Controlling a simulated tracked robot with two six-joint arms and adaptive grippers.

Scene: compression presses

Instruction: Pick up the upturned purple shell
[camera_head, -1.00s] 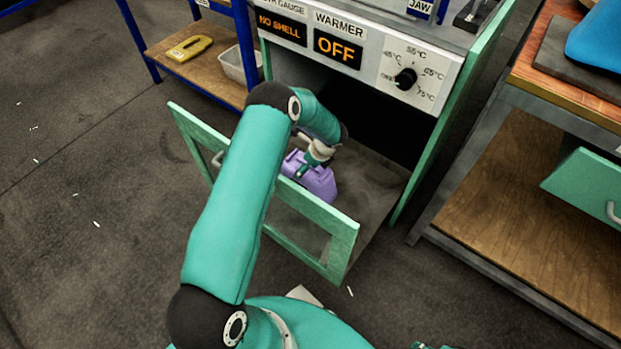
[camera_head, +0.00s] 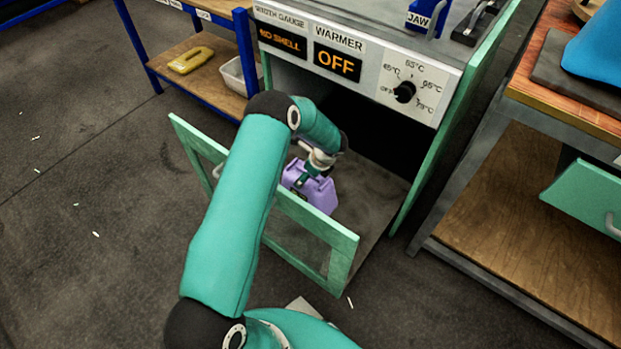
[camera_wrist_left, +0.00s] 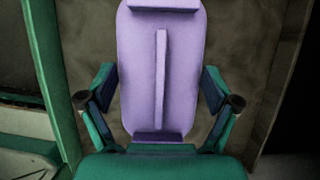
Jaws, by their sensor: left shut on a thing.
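The purple shell (camera_head: 319,194) is at the open front of the warmer, behind the lowered teal door. My left gripper (camera_head: 304,179) reaches over the door from above and is shut on the shell. In the left wrist view, the shell (camera_wrist_left: 181,60) shows a long face with a thin raised ridge down its middle. The fingers of my left gripper (camera_wrist_left: 158,85) lie along its two sides. I cannot tell whether the shell touches the warmer floor. My right gripper is not in view.
The warmer (camera_head: 365,62) reads OFF; its teal door (camera_head: 348,262) stands between my base and the shell. A blue-legged shelf (camera_head: 215,80) holds a yellow device (camera_head: 190,60) and a white bin (camera_head: 236,76). A wooden workbench (camera_head: 540,190) stands on the right.

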